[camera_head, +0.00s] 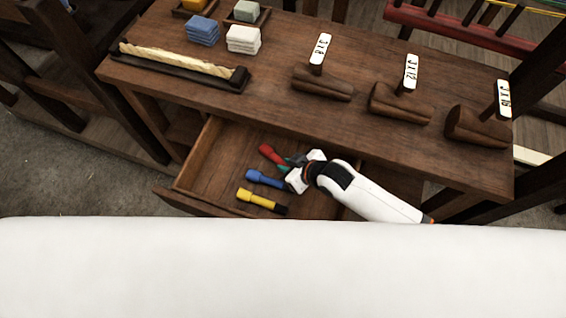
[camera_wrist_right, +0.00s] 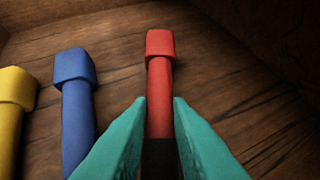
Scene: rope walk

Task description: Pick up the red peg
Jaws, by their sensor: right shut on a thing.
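The red peg (camera_head: 267,151) lies in the open drawer, its red head pointing to the upper left in the head view. In the right wrist view the red peg (camera_wrist_right: 160,75) runs between the teal fingertips of my right gripper (camera_wrist_right: 159,105), with its dark end partly hidden by them. My right gripper (camera_head: 288,164) reaches into the drawer from the right and is shut on the red peg. I cannot tell whether the peg is clear of the drawer floor. My left gripper is not in view.
A blue peg (camera_head: 266,180) and a yellow peg (camera_head: 262,201) lie beside the red one in the drawer (camera_head: 207,160). The wooden bench top (camera_head: 260,105) overhangs behind. It carries a rope in a dark tray (camera_head: 178,66), folded cloth-like blocks (camera_head: 203,31) and several labelled wooden blocks (camera_head: 323,83).

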